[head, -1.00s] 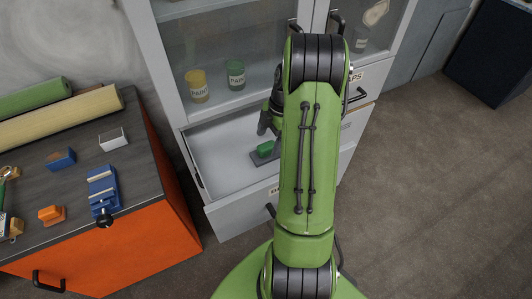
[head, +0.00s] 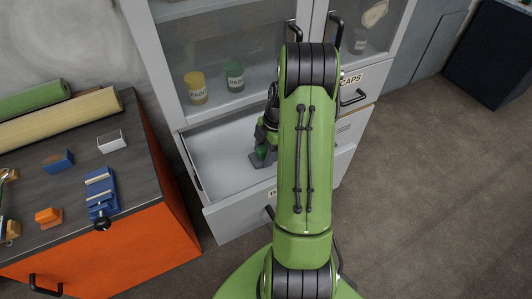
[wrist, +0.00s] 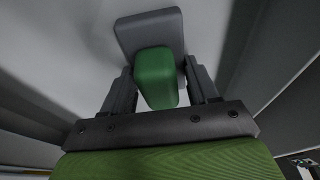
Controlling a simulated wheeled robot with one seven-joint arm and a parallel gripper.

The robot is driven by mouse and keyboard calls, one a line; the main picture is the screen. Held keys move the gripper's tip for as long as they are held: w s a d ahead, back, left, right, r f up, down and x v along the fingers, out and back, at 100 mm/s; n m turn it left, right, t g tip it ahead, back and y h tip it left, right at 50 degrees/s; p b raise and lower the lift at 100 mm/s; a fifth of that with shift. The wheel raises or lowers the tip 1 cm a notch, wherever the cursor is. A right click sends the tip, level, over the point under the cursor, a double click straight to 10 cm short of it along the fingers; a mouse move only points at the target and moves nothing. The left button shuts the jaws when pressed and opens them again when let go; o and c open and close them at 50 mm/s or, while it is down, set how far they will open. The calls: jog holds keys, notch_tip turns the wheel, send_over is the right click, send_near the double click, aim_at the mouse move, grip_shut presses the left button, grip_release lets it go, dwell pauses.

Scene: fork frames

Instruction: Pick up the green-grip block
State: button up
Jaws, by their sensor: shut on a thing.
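The green-grip block is a grey slab with a green grip on top. In the wrist view its green grip (wrist: 156,75) sits between the two fingers of my gripper (wrist: 158,88), and its grey slab (wrist: 137,30) shows beyond. My gripper is shut on the green grip. In the head view the block (head: 258,157) is inside the open drawer (head: 205,158), at its right part, with my gripper (head: 263,148) over it. My arm hides part of the gripper and drawer. I cannot tell whether the slab touches the drawer floor.
The drawer walls stand close around my gripper. An orange workbench (head: 130,235) with a blue vise (head: 101,195), several blocks and rolls is at the left.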

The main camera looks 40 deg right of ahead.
aim_at(265, 147)
notch_tip(265, 147, up, 10)
jog(key=shift+r+p, duration=0.1)
jog(key=shift+p, duration=0.8)
